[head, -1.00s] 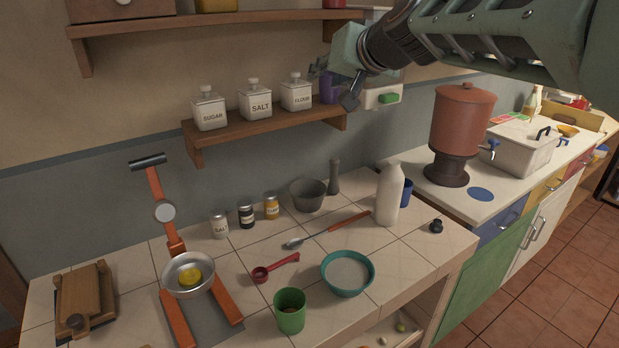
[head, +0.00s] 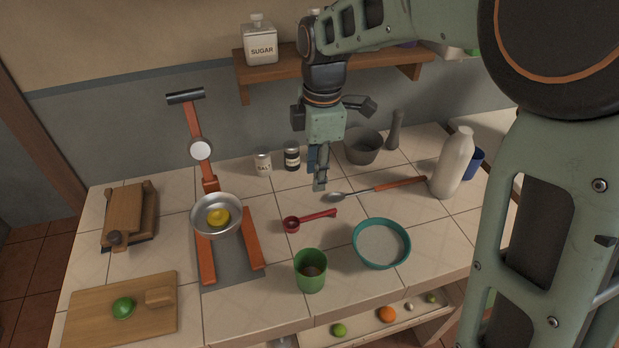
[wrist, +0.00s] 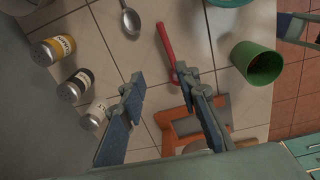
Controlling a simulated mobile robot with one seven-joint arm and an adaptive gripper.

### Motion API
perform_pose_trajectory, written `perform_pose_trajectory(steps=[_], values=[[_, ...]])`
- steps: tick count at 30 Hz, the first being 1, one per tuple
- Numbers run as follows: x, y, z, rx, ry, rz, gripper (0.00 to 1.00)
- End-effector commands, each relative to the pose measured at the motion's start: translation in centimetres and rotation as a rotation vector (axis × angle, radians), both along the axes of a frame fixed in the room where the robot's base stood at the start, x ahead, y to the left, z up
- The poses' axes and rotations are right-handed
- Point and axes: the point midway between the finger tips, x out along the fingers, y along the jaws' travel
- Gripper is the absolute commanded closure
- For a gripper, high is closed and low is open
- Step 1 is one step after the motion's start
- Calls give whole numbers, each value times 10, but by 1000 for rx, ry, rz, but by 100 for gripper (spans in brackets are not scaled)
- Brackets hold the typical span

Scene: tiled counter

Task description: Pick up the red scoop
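The red scoop (head: 310,220) lies flat on the tiled counter, its round cup at the left and its handle pointing right, between the scale and the teal bowl. My gripper (head: 318,178) hangs above the counter behind the scoop, pointing down. In the wrist view the two fingers (wrist: 160,82) are spread apart with nothing between them. The scoop's red handle (wrist: 166,45) shows there ahead of the right finger; its cup end is partly hidden by that finger.
A metal spoon with a red handle (head: 380,188) lies behind right of the scoop. A green cup (head: 310,272) and a teal bowl (head: 381,264) stand in front. The orange scale (head: 253,240) stands left. Spice jars (head: 292,158) and a grey mortar (head: 362,148) stand behind.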

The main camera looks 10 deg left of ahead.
Motion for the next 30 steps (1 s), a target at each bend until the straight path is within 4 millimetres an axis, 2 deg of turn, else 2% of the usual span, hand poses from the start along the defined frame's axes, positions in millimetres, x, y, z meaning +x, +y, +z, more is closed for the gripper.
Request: perform_pose_trajectory(steps=[6, 12, 19, 27, 30], values=[[-11, -8, -19, -50, 41, 105, 70], [-12, -8, -51, -49, 41, 104, 70], [-11, -8, -69, -47, 37, 101, 70], [-13, -9, -108, -48, 38, 101, 70], [-12, -9, -114, -47, 37, 100, 70]])
